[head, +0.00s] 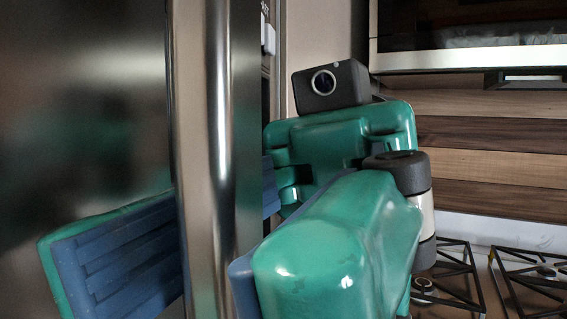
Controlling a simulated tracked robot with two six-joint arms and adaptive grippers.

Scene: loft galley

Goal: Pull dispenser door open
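A tall shiny metal handle (220,100) runs top to bottom along a dark, reflective metal door (80,120) on the left. My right gripper (205,262), green with blue finger pads, is around the handle. One finger passes behind the bar, and its ribbed blue pad shows to the left of it. The other finger is in front and to the right, overlapping the handle's lower edge. The fingers look spread apart; contact with the bar is not clear. The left gripper is not in view.
A stove with black grates (450,275) stands at the lower right. Wooden slats (480,150) cover the wall behind it, and a steel-fronted appliance (470,40) hangs above. A narrow strip of wall lies just right of the door.

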